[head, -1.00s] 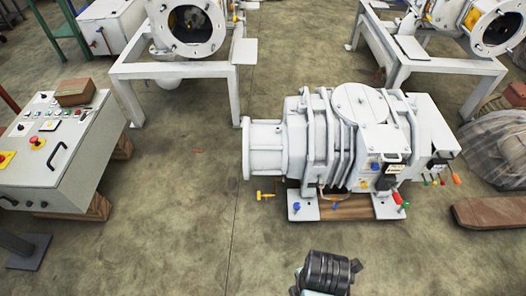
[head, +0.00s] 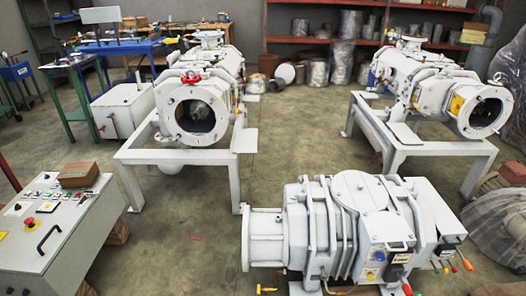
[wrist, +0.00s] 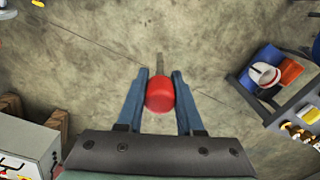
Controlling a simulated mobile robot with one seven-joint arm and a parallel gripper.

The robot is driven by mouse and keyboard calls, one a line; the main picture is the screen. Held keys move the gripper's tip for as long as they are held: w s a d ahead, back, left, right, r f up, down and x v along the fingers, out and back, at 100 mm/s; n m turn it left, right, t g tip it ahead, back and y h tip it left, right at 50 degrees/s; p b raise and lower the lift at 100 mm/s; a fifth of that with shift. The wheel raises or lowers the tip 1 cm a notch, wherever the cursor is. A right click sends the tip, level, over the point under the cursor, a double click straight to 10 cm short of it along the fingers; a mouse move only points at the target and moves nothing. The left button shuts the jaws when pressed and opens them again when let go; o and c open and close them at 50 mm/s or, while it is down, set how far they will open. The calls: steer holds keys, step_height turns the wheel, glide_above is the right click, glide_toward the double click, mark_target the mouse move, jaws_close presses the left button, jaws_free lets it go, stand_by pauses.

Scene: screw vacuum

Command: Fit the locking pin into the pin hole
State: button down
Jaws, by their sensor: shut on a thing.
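In the wrist view, my gripper (wrist: 161,74) has its two blue-grey fingers on either side of a red round knob (wrist: 160,96). A thin grey-brown shaft extends from the knob beyond the fingertips, so this looks like the locking pin, shut between the fingers. It is held above the floor, and no part is seen touching it. In the head view, the white ribbed pump (head: 345,225) stands at the lower right. I cannot make out the pin hole in either view. My gripper is outside the head view.
A control console (head: 55,225) stands at the left. Two white machines on frames (head: 185,155) (head: 440,147) stand behind the pump. The floor (head: 190,240) between console and pump is mostly clear. In the wrist view, a dark-edged stand (wrist: 245,100) with blue, white and red parts is at right.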

steer(key=w+a+r+m, duration=0.45)
steer(key=w+m, duration=0.35)
steer(key=m, duration=0.3)
steer(key=w+a+r+m, duration=0.3)
steer(key=w+a+m, duration=0.2)
steer(key=w+m, duration=0.45)
steer(key=s+r+m+p, duration=0.1)
steer(key=s+r+p, duration=0.8)
steer(key=r+p, duration=0.4)
steer(key=p, duration=0.4)
steer(key=shift+s+d+r, duration=0.2)
steer(key=shift+r, duration=0.2)
